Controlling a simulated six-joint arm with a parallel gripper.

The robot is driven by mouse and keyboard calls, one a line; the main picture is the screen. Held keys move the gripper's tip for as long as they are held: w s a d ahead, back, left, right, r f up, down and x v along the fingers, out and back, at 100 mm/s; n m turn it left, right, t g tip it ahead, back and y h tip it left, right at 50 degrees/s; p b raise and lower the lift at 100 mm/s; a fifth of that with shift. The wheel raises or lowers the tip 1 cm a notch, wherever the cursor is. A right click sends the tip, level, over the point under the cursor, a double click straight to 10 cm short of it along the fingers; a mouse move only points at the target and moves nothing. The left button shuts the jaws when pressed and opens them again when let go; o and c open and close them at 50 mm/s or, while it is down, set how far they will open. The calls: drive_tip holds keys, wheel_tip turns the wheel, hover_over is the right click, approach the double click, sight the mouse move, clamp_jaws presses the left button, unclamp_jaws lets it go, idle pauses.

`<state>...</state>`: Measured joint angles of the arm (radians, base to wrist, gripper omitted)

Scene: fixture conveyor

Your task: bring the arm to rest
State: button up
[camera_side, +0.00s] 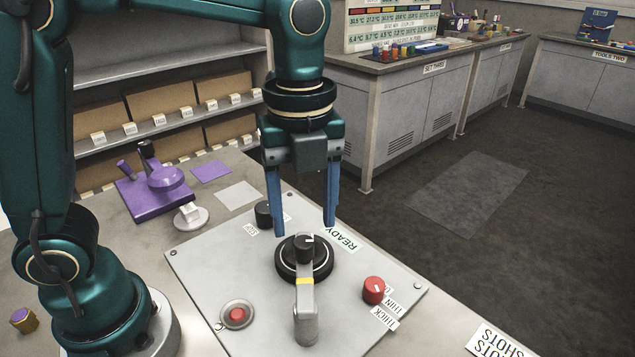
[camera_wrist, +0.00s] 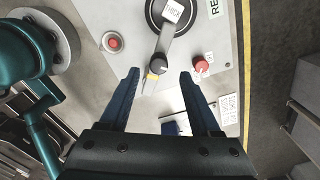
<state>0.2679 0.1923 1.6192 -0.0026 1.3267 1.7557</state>
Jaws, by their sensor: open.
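My gripper (camera_side: 304,228) hangs pointing down, its two blue fingers apart with nothing between them. In the side view it is above the far part of a grey panel (camera_side: 195,262), over the black round dial (camera_side: 291,272). A grey lever (camera_side: 306,325) with a yellow band extends from the dial toward the near edge of the panel. I cannot tell from these views how high the fingertips are above the panel.
The panel also carries a red knob (camera_side: 373,290), a red button (camera_side: 237,315) and a black knob (camera_side: 264,214). A purple fixture (camera_side: 150,199) and a small white piece (camera_side: 190,215) stand on the bench to the left. Shelves with boxes (camera_side: 160,98) stand behind. Open floor lies right.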

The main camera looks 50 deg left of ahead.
drive_tip(key=s+a+n+t, duration=0.2)
drive_tip(key=s+a+n, duration=0.1)
drive_tip(key=n, duration=0.8)
drive_tip(key=s+a+n+t, duration=0.3)
drive_tip(key=s+n, duration=0.2)
drive_tip(key=n, duration=0.7)
drive_tip(key=shift+a+t, duration=0.3)
drive_tip(key=shift+a, duration=0.1)
drive_tip(key=shift+o, duration=0.3)
drive_tip(key=shift+s, duration=0.1)
